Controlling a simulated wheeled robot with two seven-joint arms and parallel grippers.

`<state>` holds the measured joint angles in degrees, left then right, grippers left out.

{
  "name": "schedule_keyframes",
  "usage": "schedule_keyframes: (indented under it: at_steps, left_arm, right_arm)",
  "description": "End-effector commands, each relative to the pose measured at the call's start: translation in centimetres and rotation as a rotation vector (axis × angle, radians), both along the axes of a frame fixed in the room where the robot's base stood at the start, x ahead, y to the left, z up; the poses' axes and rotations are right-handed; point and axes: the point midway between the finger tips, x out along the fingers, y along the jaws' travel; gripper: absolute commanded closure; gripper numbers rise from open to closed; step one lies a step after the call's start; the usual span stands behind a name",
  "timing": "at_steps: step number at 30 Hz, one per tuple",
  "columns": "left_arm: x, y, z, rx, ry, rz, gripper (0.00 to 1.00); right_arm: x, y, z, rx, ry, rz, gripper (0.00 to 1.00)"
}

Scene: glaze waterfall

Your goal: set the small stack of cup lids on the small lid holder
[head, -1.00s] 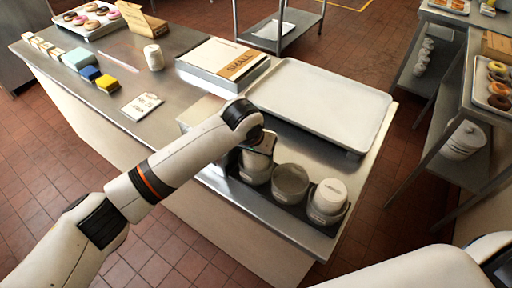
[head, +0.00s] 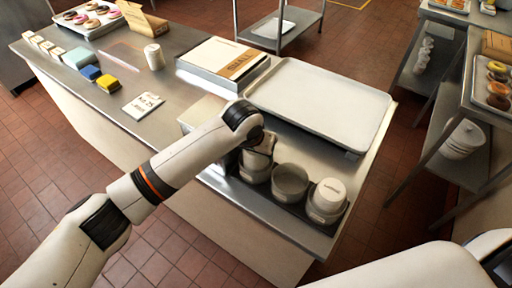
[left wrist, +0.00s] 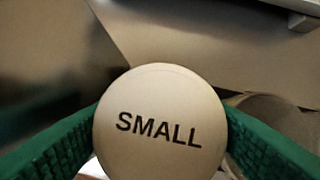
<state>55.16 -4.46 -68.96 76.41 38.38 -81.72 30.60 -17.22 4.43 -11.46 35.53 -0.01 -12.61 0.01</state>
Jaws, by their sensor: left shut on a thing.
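My left gripper (head: 262,148) is over the leftmost of three round lid holders near the counter's front edge. In the left wrist view its green fingers are on both sides of a pale round lid stack (left wrist: 158,125) marked SMALL, and it is shut on it. The leftmost holder (head: 255,172) is partly hidden by the gripper; whether the stack touches it I cannot tell. The middle holder (head: 290,184) looks empty. The right holder (head: 325,212) has a white lid stack (head: 330,190) in it. The holders' labels are too small to read. My right gripper is out of view.
The holders stand in a dark tray (head: 283,207). A large pale tray (head: 325,105) lies behind them. A white cup (head: 154,57), a sign (head: 143,105) and several coloured blocks are farther left.

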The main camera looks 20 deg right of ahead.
Motion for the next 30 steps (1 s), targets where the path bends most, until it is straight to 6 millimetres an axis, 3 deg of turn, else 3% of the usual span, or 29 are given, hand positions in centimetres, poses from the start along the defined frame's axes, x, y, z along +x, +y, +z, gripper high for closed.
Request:
schedule_keyframes:
  at_steps: [19, 20, 21, 30]
  left_arm:
    - [0.0, 0.0, -1.1, 0.0, 0.0, 0.0, 0.6]
    - [0.0, 0.0, -1.0, -0.001, -0.001, 0.0, 0.33]
    - [0.0, 0.0, -1.0, -0.001, -0.001, 0.0, 0.28]
    - [0.0, 0.0, -0.9, 0.0, 0.0, 0.0, 0.28]
  right_arm:
    - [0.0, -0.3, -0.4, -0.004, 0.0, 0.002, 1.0]
    - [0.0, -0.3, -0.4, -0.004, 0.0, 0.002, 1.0]
    - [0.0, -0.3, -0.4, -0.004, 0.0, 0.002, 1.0]
    - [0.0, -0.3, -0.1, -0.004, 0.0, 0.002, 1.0]
